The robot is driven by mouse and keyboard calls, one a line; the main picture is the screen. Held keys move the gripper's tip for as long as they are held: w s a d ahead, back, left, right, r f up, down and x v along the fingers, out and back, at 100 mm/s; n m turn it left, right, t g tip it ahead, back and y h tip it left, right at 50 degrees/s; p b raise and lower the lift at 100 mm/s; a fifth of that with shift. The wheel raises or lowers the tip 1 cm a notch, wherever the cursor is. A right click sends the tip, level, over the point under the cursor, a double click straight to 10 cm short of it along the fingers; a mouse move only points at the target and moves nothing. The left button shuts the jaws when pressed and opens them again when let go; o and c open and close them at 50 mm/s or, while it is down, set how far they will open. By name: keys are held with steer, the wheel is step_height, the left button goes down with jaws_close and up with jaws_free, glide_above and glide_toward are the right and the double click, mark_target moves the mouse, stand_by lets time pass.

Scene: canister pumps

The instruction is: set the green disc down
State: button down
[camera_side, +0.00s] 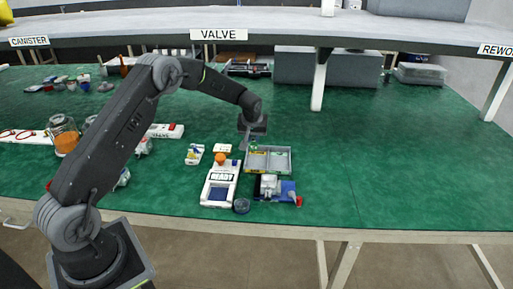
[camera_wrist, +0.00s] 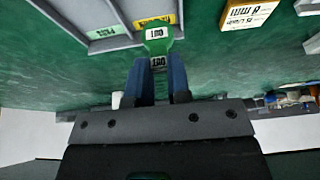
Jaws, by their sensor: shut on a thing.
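The green disc (camera_wrist: 157,45) carries white labels reading "OUT" and sits between the two blue fingers of my gripper (camera_wrist: 159,66) in the wrist view. The fingers are shut on it. In the side view my gripper (camera_side: 252,139) points down at the back left corner of a grey sorting tray (camera_side: 290,160), and a small bit of green (camera_side: 254,147) shows below it. The tray (camera_wrist: 112,42) also shows in the wrist view, with a green label and a yellow label in its compartments. I cannot tell how high the disc is above the tray or mat.
A white "READY" board (camera_side: 220,184) with an orange knob (camera_side: 220,158) lies left of the tray. A blue fixture (camera_side: 288,188) stands in front of it. A dark round part (camera_side: 242,205) is near the front edge. The green mat (camera_side: 390,165) is clear at the right.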

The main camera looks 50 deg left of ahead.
mark_target(257, 147)
steer(key=shift+w+d+f, duration=0.1)
steer(key=shift+w+f, duration=0.05)
steer(key=shift+f, duration=0.6)
steer(key=shift+w+d+f, duration=0.1)
steer(key=shift+d+f, duration=0.05)
steer(key=shift+f, duration=0.65)
steer(key=shift+w+d+f, duration=0.1)
steer(key=shift+w+f, duration=0.05)
steer(key=shift+f, duration=0.6)
steer(key=shift+f, duration=0.15)
steer(key=c, duration=1.1)
jaws_free()
